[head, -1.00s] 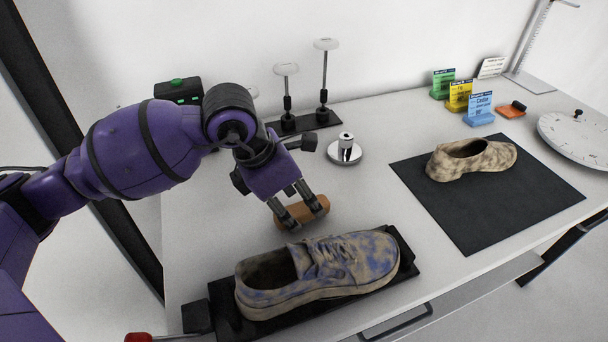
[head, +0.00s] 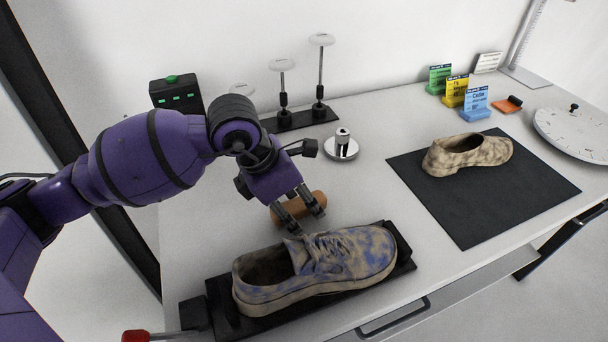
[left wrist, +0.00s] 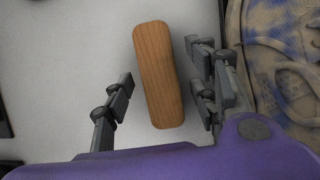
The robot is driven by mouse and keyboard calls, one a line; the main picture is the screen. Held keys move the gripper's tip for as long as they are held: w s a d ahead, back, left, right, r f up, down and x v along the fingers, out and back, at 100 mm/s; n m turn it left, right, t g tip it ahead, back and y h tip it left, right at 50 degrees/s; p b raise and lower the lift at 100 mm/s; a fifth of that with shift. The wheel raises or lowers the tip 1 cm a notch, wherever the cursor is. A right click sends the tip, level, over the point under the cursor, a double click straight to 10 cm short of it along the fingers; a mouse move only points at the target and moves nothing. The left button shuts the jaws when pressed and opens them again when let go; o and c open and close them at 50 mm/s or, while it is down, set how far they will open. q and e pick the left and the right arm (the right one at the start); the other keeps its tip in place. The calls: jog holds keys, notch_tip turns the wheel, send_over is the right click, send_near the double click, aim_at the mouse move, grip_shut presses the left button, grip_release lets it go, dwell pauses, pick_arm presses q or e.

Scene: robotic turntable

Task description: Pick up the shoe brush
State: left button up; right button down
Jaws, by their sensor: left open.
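The shoe brush, a brown wooden block with rounded ends (head: 298,206), lies on the table behind the blue-stained shoe. It shows from above in the left wrist view (left wrist: 158,75). My left gripper (head: 306,220) is open, with its fingers pointing down over the brush's near side. In the left wrist view the fingers (left wrist: 163,103) stand on either side of the brush, closer to it on the right, and I see no finger closed on it. My right gripper is not in view.
The blue-stained shoe (head: 318,266) sits on a black stand (head: 222,306) just in front of the brush. A second shoe (head: 466,154) lies on a dark mat (head: 500,205). A metal weight (head: 342,146) and a black rack (head: 300,118) stand behind.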

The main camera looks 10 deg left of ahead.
aim_at(296, 205)
pick_arm(q)
jog(key=c, duration=1.2)
notch_tip(296, 205, up, 11)
jog(key=shift+f, duration=0.15)
jog(key=shift+c, duration=0.2)
